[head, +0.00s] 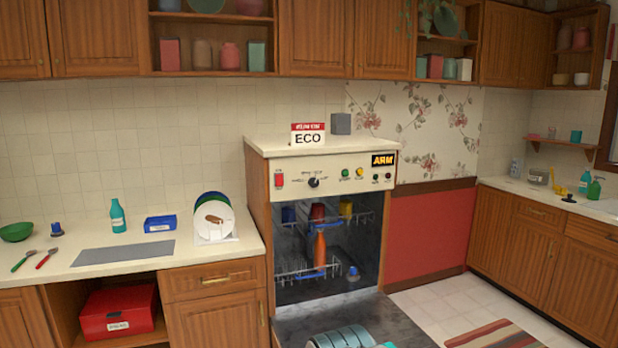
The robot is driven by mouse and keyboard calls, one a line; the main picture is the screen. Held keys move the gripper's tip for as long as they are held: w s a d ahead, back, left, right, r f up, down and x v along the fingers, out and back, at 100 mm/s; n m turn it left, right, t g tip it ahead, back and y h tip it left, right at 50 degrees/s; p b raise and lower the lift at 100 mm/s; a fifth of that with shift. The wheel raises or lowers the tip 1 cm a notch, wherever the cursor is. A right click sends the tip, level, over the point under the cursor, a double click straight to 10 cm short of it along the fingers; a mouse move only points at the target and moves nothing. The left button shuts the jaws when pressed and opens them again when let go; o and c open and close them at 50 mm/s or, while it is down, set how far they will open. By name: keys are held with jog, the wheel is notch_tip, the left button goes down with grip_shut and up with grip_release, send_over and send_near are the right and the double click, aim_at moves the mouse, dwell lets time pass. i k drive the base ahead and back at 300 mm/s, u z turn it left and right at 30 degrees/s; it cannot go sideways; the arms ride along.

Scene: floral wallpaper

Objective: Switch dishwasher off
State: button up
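The dishwasher (258,205) stands in the middle of the head view, with its door (400,325) folded down open. Its cream control panel (330,166) carries a red switch (279,180) at the left, a dark dial (313,183) with small labels, a green button (345,174), a yellow button (360,173) and two small dark controls at the right. The switch's position is too small to tell. A label (383,160) at the panel's upper right reads ARM.
Inside are racks with cups and an orange bottle (320,249). Rounded teal-grey shapes (345,338) lie low over the open door. An ECO sign (308,135) stands on top. Left counter holds a plate rack (214,220). Floor (430,298) shows at right, with a striped rug (495,337).

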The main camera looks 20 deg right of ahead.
aim_at(279, 182)
jog(key=z, duration=0.15)
jog(key=i, duration=1.65)
jog(key=z, duration=0.2)
